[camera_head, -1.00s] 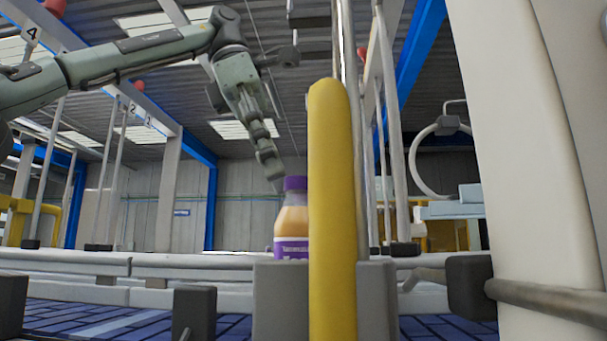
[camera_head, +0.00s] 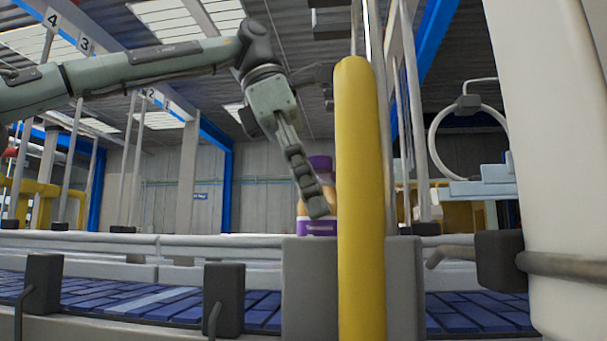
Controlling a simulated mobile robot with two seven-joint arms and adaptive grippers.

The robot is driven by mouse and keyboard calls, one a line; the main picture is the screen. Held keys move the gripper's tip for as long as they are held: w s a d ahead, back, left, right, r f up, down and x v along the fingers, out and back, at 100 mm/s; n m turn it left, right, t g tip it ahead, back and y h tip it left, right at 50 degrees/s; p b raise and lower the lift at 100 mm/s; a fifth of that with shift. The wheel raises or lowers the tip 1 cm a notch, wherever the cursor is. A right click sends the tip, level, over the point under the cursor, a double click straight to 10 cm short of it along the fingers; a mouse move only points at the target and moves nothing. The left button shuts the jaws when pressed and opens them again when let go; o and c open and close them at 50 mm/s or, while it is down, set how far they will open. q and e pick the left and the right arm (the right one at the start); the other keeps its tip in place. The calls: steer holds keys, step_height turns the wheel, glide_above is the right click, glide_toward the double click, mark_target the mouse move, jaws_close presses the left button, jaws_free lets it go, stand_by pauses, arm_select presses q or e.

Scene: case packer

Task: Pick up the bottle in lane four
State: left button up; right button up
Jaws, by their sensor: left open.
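A bottle with a purple cap (camera_head: 321,162), an orange-tan body and a purple label stands upright behind the conveyor rail, just left of the yellow post. My left gripper (camera_head: 316,205) comes down from the upper left and is open. Its fingers overlap the bottle's left and middle part in the picture and hide much of its body. I cannot tell whether they touch it or are in front of it. The post hides the bottle's right edge. My right gripper is not in view.
The yellow post (camera_head: 361,200) stands close in front, with a grey block (camera_head: 309,290) beside it. A blue slatted conveyor (camera_head: 120,299) runs across below the rail. A wide pale column (camera_head: 552,150) fills the right side. Lane signs hang at upper left, including a 4 (camera_head: 52,19).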

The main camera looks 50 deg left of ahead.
arm_select(q)
steer(key=shift+f, duration=0.2)
steer(key=c, duration=1.2)
steer(key=shift+o, duration=0.2)
